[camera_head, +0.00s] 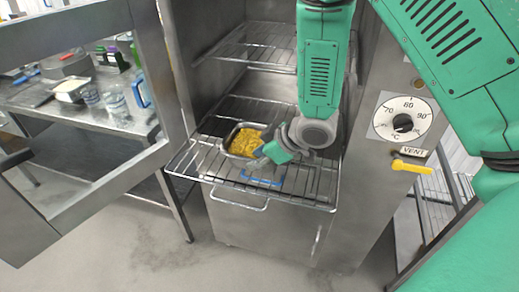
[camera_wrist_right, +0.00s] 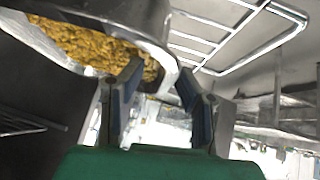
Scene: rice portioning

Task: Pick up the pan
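The pan (camera_head: 229,150) is a small metal tray full of yellow rice. It sits on the pulled-out wire rack of the open oven. In the right wrist view the pan (camera_wrist_right: 152,20) fills the upper left, with its rim corner close to the fingers. My right gripper (camera_head: 262,149) is at the pan's right side. In the right wrist view the gripper (camera_wrist_right: 160,77) has its two fingers apart, with the pan's corner at the gap between the tips. Whether the fingers touch the pan is unclear. My left gripper is not in view.
The wire rack (camera_head: 310,185) juts out of the oven, with another rack (camera_head: 262,45) above. The glass oven door (camera_head: 75,200) stands open at left. A steel table (camera_head: 120,120) with jars lies behind it. A dial (camera_head: 403,118) and yellow lever (camera_head: 411,167) are at right.

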